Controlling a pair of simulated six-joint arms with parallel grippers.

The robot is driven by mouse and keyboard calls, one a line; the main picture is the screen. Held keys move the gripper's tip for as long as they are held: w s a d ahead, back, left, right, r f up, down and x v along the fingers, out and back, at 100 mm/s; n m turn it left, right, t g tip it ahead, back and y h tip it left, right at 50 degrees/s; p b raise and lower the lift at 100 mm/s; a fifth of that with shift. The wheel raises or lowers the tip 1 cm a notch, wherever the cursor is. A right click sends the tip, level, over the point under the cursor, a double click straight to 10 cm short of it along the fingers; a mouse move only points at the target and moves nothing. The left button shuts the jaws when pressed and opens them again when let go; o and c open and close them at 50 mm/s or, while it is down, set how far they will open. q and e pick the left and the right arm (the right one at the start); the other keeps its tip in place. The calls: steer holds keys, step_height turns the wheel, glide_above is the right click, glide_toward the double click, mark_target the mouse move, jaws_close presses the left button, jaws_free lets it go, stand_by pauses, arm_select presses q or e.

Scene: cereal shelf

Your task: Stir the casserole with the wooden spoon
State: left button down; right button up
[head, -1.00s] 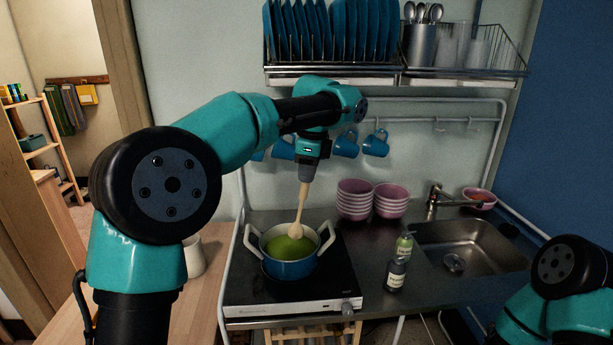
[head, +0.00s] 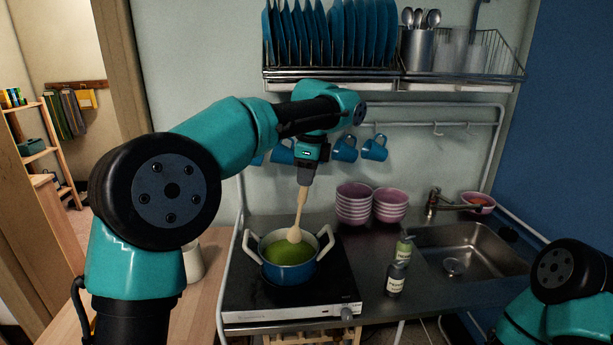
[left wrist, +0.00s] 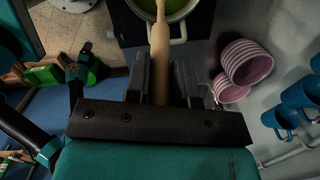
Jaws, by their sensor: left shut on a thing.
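The casserole (head: 288,273) is a blue pot with two light handles and green contents (head: 278,256). It stands on the black hob and shows at the top of the left wrist view (left wrist: 178,30). My left gripper (head: 305,178) is above the pot, pointing down, shut on the wooden spoon (head: 299,212). The spoon hangs nearly upright, its pale bowl at the green contents towards the pot's far side. I cannot tell how deep it dips. In the left wrist view the spoon handle (left wrist: 160,60) runs between the fingers. My right arm is at the lower right; its gripper is outside the picture.
The hob (head: 330,298) lies on the counter. Two small bottles (head: 396,279) (head: 404,248) stand right of it. Stacked pink bowls (head: 353,204) are behind, with the sink (head: 462,252) to the right. Blue mugs (head: 374,148) hang behind the gripper, below the dish rack (head: 335,74).

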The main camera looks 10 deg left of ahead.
arm_select(q)
steer(key=shift+r, duration=2.35)
